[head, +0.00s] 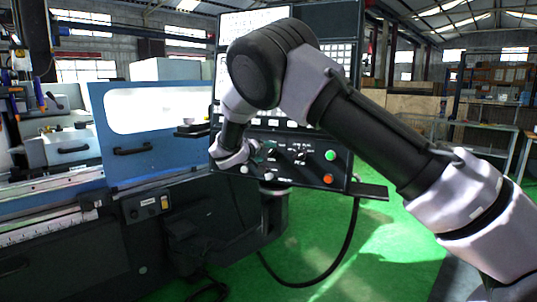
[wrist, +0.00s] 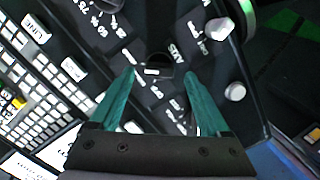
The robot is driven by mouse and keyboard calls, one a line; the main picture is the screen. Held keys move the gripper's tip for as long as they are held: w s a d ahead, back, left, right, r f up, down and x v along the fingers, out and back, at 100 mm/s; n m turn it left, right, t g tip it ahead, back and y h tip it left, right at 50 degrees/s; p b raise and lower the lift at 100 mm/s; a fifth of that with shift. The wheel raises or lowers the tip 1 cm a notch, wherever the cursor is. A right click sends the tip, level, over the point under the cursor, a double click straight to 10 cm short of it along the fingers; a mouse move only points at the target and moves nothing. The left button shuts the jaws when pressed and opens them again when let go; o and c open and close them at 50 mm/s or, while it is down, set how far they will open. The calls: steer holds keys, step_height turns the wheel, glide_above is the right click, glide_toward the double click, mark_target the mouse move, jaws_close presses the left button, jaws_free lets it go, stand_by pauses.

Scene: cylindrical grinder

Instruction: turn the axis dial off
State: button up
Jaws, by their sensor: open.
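The axis dial (wrist: 158,63) is a small black knob on the dark control panel, with the printed word AXIS beside it in the wrist view. My gripper (wrist: 161,75) has two teal fingers spread apart, with the dial between and just beyond their tips. I cannot tell whether either finger touches it. In the head view my gripper (head: 263,153) is at the lower left of the control panel (head: 312,167), and the arm and gripper hide the dial there.
A green button (head: 330,155) and an orange-red button (head: 327,179) sit on the panel's right side. A round white button (wrist: 235,91) and a pale knob (wrist: 218,28) are right of the dial in the wrist view. A blue machine door (head: 150,165) stands left of the panel.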

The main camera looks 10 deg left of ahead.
mark_target(269, 152)
steer(key=shift+x, duration=1.6)
steer(key=shift+c, duration=0.3)
jaws_close()
